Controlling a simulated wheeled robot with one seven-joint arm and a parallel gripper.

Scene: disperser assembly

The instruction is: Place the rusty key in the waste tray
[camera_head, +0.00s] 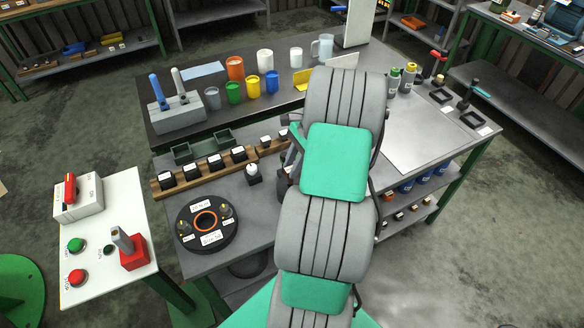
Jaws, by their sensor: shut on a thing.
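My arm rises through the middle of the view and hides the centre of the workbench (225,262). I cannot make out a rusty key anywhere. Two small dark green open trays (201,143) stand side by side on the bench, left of the arm. I cannot tell whether either is the waste tray.
A black round fixture (207,247) with an orange ring sits at the bench's front left. A wooden rack (191,188) stands behind it. Several coloured cups line the back, including an orange cup (235,68). A white control table (110,285) stands left.

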